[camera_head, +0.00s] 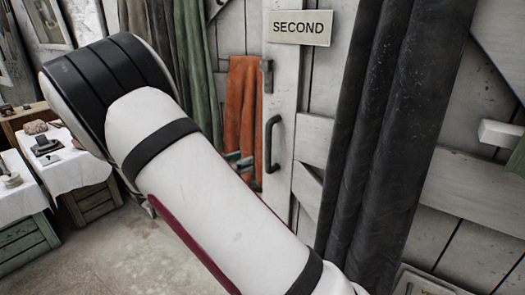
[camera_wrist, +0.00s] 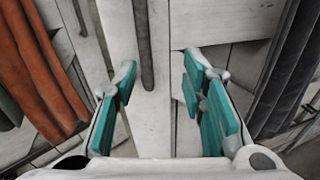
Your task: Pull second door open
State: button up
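The door (camera_head: 312,115) marked by the SECOND sign (camera_head: 300,27) is white, worn planking and looks shut. Its dark vertical handle (camera_head: 271,145) is at the door's left side in the head view. In the wrist view the handle (camera_wrist: 146,45) hangs down from the top edge, between the lines of my two fingers and a little left of centre. My gripper (camera_wrist: 160,72) is open and empty, its teal pads spread apart, with the handle ahead of it and apart from the pads. In the head view my arm hides most of the gripper; teal bits show just left of the handle.
Dark rolled cloth (camera_head: 385,130) hangs right of the handle in front of the door planks. Orange cloth (camera_head: 241,105) and green cloth (camera_head: 198,75) hang to the left. Tables with white cloths (camera_head: 75,170) stand at the left. Some bare floor (camera_head: 130,240) shows below.

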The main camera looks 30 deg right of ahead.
aim_at(266, 147)
jog(key=shift+n+t+h, duration=0.3)
jog(key=shift+n+t, duration=0.2)
jog(key=shift+n, duration=0.1)
jog(key=w+d, duration=0.1)
jog(key=d, duration=0.3)
jog(key=w+d, duration=0.1)
jog(key=d, duration=0.3)
jog(key=w+d+f, duration=0.1)
jog(key=w+d, duration=0.1)
jog(key=d, duration=0.2)
jog(key=shift+d, duration=0.4)
grip_shut()
